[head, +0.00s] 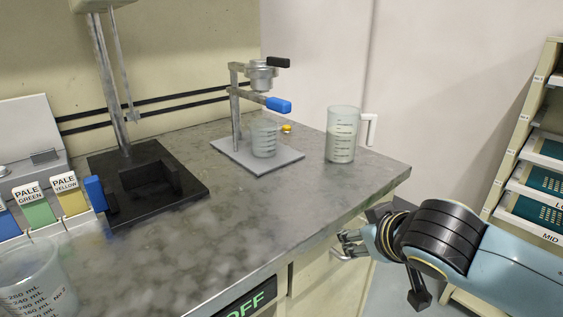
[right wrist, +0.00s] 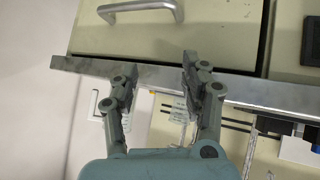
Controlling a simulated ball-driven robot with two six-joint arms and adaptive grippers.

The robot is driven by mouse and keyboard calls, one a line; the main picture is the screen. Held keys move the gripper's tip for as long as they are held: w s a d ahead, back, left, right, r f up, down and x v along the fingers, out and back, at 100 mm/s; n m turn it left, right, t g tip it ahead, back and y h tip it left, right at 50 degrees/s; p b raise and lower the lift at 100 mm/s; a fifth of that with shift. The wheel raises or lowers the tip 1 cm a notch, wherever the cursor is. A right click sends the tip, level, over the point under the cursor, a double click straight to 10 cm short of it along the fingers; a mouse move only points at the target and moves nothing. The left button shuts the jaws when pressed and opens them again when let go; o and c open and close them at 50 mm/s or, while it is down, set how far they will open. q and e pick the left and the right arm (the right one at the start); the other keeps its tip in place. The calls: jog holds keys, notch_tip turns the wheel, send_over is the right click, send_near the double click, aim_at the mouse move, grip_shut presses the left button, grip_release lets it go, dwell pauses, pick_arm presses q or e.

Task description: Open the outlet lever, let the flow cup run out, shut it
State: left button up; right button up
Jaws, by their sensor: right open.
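The metal flow cup (head: 262,82) sits on a stand with a pale base plate (head: 229,148) at the back of the counter. A black handle (head: 278,62) sticks out at its top. A blue-tipped lever (head: 278,106) points right below the cup. A clear graduated beaker (head: 264,142) stands on the plate under it. My right gripper (head: 346,244) is open and empty, in front of the counter's front edge and well away from the lever. Its fingers also show in the right wrist view (right wrist: 158,68). My left gripper is out of view.
A jug (head: 341,140) with a white handle stands right of the stand. A black-based stand (head: 190,196), pale green and pale yellow containers, and a large beaker (head: 35,285) are at left. The middle counter (head: 215,220) is clear. Shelves (head: 530,180) stand at right.

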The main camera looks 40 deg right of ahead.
notch_tip(320, 180, up, 4)
jog(key=n+t+y, duration=0.3)
jog(key=t+y, duration=0.3)
jog(key=t, duration=0.3)
send_near(269, 98)
jog(key=w+b, duration=0.1)
jog(key=w, duration=0.1)
jog(key=w+b, duration=0.1)
jog(key=w, duration=0.1)
jog(key=w+b, duration=0.1)
jog(key=w, duration=0.1)
jog(key=shift+w+d+f+b, duration=0.15)
jog(key=shift+w+f+b, duration=0.2)
jog(key=shift+f, duration=0.05)
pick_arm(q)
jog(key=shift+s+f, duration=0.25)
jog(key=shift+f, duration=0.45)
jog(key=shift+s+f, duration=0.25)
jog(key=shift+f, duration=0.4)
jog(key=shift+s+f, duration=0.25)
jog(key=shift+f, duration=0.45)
pick_arm(e)
jog(key=shift+w, duration=0.65)
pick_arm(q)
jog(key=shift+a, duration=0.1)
pick_arm(e)
jog(key=shift+r, duration=0.1)
jog(key=shift+c, duration=0.2)
grip_shut()
